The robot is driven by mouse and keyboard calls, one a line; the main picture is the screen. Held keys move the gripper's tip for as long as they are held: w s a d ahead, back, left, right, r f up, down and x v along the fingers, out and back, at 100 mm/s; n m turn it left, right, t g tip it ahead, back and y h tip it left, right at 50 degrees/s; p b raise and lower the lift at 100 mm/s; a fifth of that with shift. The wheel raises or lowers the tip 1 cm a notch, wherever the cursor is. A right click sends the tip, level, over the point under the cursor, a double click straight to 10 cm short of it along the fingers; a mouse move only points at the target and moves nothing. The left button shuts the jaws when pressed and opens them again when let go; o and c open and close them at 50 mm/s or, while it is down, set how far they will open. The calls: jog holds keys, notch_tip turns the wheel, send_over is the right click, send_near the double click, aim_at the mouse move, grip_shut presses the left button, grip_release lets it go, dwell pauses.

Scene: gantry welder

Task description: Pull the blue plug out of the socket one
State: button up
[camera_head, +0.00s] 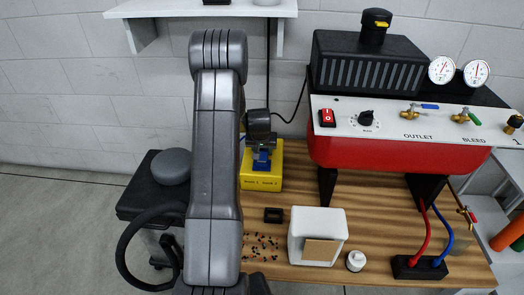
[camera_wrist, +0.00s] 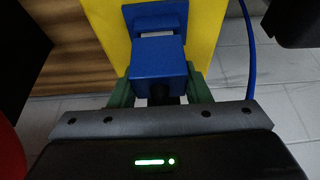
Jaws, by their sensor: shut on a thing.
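The blue plug (camera_wrist: 158,62) is a blocky blue piece in front of a blue socket fitting (camera_wrist: 150,17) on the yellow box. My gripper (camera_wrist: 160,90) has its green fingers closed on the plug's two sides. The lettering under the plug is too small to read surely, and my arm hides the box's left part.
A blue cable (camera_wrist: 248,45) runs down right of the box. A red machine (camera_head: 400,150) with gauges stands to the right. A white block-shaped holder (camera_head: 318,222), a small black tray (camera_head: 273,215) and scattered bits lie in front. A white shelf (camera_head: 210,8) hangs above.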

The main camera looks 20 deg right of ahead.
jog(key=shift+r+p, duration=1.25)
jog(key=shift+r, duration=1.2)
